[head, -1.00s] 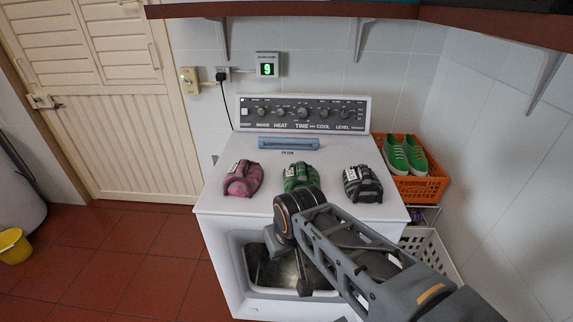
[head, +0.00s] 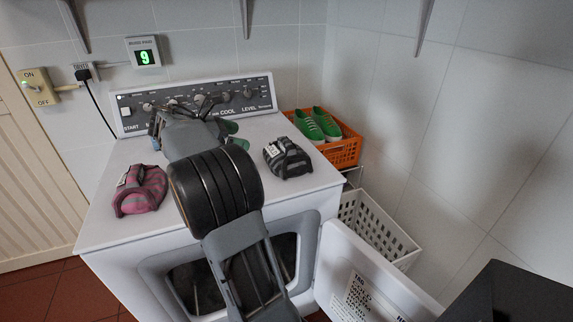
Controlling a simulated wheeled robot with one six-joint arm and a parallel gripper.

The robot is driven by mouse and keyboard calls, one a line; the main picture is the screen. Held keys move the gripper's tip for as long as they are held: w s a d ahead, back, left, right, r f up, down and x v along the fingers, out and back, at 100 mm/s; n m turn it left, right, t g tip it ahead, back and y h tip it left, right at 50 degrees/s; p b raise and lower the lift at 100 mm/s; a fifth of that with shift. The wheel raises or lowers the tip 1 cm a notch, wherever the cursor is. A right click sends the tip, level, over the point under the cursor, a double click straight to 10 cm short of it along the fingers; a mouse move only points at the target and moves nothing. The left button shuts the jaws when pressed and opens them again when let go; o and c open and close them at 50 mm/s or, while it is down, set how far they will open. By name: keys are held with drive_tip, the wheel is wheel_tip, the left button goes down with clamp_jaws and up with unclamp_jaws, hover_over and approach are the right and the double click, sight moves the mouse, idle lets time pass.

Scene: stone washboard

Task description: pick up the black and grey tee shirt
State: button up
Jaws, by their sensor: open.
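The black and grey tee shirt (head: 288,158) lies folded on the right part of the white dryer's top (head: 318,176) in the head view. My gripper (head: 186,108) is open, over the back of the dryer top near the control panel. It is to the left of and behind the black and grey shirt, apart from it. A pink and grey shirt (head: 140,191) lies at the left. A green shirt (head: 239,143) is mostly hidden behind my arm. No shirt is visible between my gripper's fingers.
The dryer door (head: 370,283) hangs open at the front right. An orange crate (head: 345,151) with green shoes (head: 318,125) stands right of the dryer, above a white basket (head: 378,228). A control panel (head: 258,95) rises at the back.

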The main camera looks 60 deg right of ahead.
drive_tip(key=b, duration=0.1)
approach(283, 143)
drive_tip(key=d+f, duration=0.1)
drive_tip(key=s+d+f, duration=0.1)
drive_tip(key=d, duration=0.1)
drive_tip(key=shift+g, duration=0.4)
drive_tip(key=shift+b+x, duration=0.6)
drive_tip(key=shift+x, duration=2.35)
drive_tip(key=shift+s, duration=0.1)
drive_tip(key=c, duration=0.9)
